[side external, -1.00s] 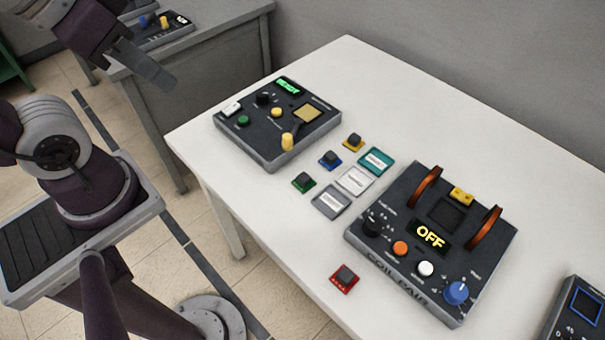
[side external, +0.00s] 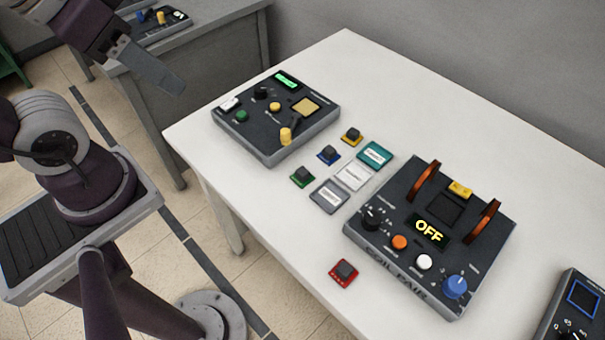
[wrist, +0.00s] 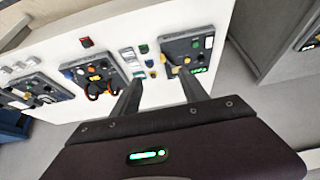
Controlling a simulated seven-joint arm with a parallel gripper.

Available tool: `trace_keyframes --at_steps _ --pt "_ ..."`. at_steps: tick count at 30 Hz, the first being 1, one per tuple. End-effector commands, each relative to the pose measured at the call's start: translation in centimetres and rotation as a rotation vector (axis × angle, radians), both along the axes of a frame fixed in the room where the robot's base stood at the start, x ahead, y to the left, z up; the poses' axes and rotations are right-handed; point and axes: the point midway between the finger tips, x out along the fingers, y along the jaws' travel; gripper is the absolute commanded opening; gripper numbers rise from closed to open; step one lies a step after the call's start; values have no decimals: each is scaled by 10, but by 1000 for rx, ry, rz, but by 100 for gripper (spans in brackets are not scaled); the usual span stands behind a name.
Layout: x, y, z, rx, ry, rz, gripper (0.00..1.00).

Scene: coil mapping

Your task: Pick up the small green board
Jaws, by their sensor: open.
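The small green board (side external: 302,176) lies flat on the white table, with a dark block on top. It sits left of a blue board (side external: 329,154) and a yellow board (side external: 351,136), each with a similar dark block. A red board (side external: 343,272) lies apart near the table's front edge. In the wrist view the green board (wrist: 144,49) is small, beyond the fingertips. My gripper (wrist: 160,90) is open and empty. In the side view, my gripper (side external: 165,75) is up at the upper left, off the table's left edge and far from the green board.
Flat labelled tiles, grey (side external: 330,195), white (side external: 353,176) and teal (side external: 375,155), lie right beside the boards. A dark panel (side external: 275,115) with knobs stands behind. The coil panel (side external: 430,240) with two upright orange coils, reading OFF, stands right. The table's front left (side external: 260,205) is clear.

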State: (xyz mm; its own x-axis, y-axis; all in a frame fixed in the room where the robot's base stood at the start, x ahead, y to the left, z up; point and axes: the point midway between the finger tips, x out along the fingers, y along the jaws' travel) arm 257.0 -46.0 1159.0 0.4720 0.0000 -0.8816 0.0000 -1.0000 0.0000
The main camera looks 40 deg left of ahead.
Motion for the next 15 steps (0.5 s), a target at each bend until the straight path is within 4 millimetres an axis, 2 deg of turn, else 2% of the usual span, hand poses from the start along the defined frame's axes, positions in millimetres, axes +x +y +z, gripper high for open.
trace_keyframes --at_steps 4,8,11,14,15 --pt "11 -2 3 50 72 -85 52" --pt "52 -12 -1 222 270 -342 52" --pt "89 -31 -18 389 427 -566 52" --pt "124 -59 -50 575 572 -781 52" --pt "136 -72 -66 655 626 -864 52"
